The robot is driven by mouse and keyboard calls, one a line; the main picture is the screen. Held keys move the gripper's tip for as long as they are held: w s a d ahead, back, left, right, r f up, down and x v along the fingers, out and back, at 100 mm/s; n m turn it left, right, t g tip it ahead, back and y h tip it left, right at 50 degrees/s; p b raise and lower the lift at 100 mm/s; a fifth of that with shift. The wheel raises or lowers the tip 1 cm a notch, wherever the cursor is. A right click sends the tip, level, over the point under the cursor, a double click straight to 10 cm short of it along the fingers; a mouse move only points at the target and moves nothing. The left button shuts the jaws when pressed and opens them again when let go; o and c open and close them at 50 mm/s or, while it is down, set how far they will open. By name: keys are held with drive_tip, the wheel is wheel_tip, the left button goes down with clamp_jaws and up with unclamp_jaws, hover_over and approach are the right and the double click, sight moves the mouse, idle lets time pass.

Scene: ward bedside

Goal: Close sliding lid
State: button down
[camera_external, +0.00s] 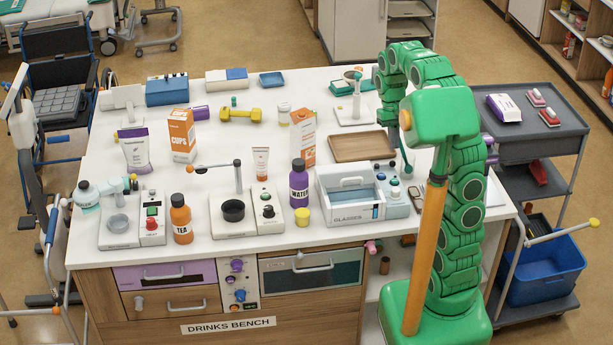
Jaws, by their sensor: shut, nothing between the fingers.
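A white box labelled GLASSES (350,213) stands at the front right of the bench. Its top shows a pale blue inside and a white handle-like bar (352,182) toward the back. I cannot clearly tell the lid panel from the box, nor how far it is slid. My green arm rises at the right and bends over the bench. My gripper (407,166) points down just behind and right of the box, apart from it as far as I can see. It is shut and empty, and partly hidden by my arm.
A blue-grey device with knobs (394,197) stands against the box's right side. A purple WATER bottle (299,184) and a yellow cup (302,217) stand close on its left. A brown tray (361,147) lies behind it. A grey cart (540,120) stands right of the bench.

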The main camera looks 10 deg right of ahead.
drive_tip(key=w+a+f+n, duration=0.1)
drive_tip(key=w+a+f, duration=0.1)
drive_tip(key=w+a, duration=0.55)
approach(352, 176)
drive_tip(key=f, duration=0.1)
drive_tip(key=s+f, duration=0.1)
drive_tip(key=f, duration=0.1)
drive_tip(key=shift+s+n+g+h, duration=0.25)
drive_tip(key=shift+n+g+h, duration=0.05)
drive_tip(key=shift+n+g, duration=0.1)
drive_tip(key=shift+s+d+f, duration=0.1)
drive_tip(key=shift+s+d, duration=0.05)
drive_tip(key=shift+s, duration=0.15)
drive_tip(key=shift+s+d, duration=0.1)
drive_tip(key=shift+s, duration=0.3)
drive_tip(key=shift+s+d, duration=0.2)
drive_tip(key=shift+s, duration=0.4)
drive_tip(key=shift+s+d, duration=0.15)
drive_tip(key=shift+s, duration=0.5)
drive_tip(key=shift+s, duration=0.1)
